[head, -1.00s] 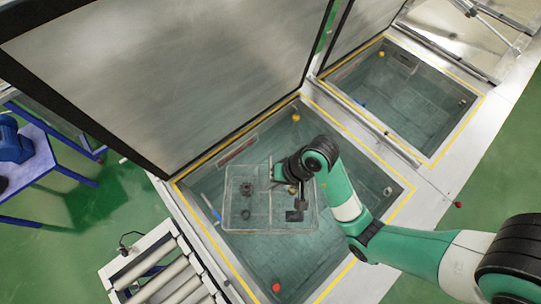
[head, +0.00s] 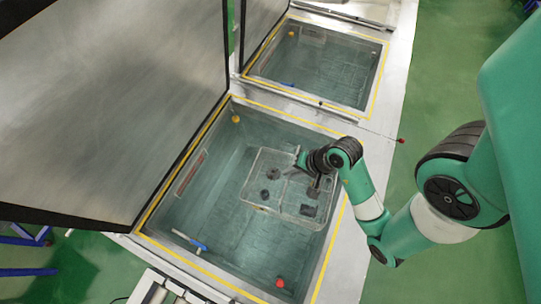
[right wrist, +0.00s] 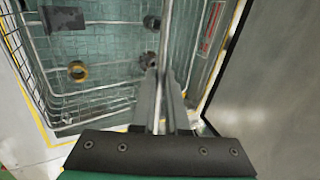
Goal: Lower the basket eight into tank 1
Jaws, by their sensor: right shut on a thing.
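The wire basket (head: 262,205) hangs in or over the opening of the near tank (head: 185,253), toward its right side. It holds several dark parts; a brass-coloured ring (right wrist: 78,71) shows in the right wrist view. My right gripper (head: 297,170) is shut on the basket at its upper part. In the right wrist view my fingers (right wrist: 167,65) are close together, and the wire mesh of the basket (right wrist: 30,70) lies left of and beyond them. How deep the basket sits is hard to tell. No tank number is readable. My left gripper is not in view.
The near tank's big grey lid (head: 110,100) stands open on the left. A second tank (head: 318,70), also open, lies behind. A red ball (head: 280,283) and a yellow ball (head: 236,119) mark the near tank's corners. A roller conveyor (head: 158,292) is at the bottom.

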